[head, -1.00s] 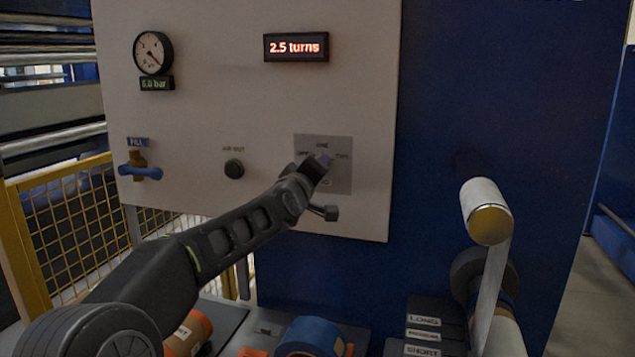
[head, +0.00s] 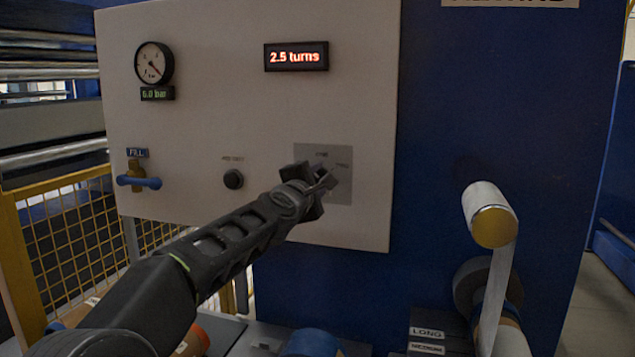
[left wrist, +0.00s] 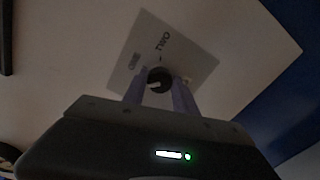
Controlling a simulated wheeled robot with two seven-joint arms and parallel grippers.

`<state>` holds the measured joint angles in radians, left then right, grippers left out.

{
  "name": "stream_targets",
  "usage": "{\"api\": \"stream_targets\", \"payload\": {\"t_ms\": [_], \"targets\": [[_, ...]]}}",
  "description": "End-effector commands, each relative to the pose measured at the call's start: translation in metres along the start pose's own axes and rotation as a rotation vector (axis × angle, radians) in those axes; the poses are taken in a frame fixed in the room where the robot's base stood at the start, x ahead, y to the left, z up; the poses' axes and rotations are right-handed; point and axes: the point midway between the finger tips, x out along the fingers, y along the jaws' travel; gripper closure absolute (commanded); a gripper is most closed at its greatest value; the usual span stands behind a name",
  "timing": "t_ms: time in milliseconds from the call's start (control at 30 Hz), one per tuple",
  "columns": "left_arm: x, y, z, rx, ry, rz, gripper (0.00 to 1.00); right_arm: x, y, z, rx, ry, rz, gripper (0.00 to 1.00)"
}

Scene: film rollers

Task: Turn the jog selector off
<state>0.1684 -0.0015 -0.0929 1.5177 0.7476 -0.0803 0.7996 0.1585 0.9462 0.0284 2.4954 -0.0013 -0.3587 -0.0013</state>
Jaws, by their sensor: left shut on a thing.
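The jog selector is a small round black knob (left wrist: 160,80) with a white mark, on a grey plate (head: 341,187) at the lower right of the white panel. "ONE" and "TWO" are legible on the plate in the left wrist view. My left gripper (head: 321,180) is at the plate and hides the knob in the head view. In the left wrist view its two fingers (left wrist: 159,92) stand on either side of the knob, shut on it. The white mark points towards the left of that picture. My right gripper is not in view.
The panel also carries a gauge (head: 154,63), a blue-handled fill valve (head: 140,182), a black knob (head: 233,179) and a display (head: 296,57) reading 2.5 turns. A white roller (head: 489,214) stands out at the right. A yellow mesh fence (head: 70,235) is at the left.

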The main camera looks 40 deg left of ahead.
Motion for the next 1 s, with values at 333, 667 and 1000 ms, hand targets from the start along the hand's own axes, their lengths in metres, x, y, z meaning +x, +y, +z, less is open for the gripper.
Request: {"api": "stream_targets", "payload": {"t_ms": [333,667,1000], "targets": [[0.0003,-0.0018,-0.0005,-0.232,0.001,-0.002,1.0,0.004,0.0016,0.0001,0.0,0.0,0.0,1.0],[0.0003,-0.0018,-0.0006,-0.301,0.001,-0.002,1.0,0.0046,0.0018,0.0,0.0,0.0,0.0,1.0],[0.0003,-0.0019,-0.0006,-0.303,0.001,-0.003,0.65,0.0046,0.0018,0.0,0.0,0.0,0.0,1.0]]}}
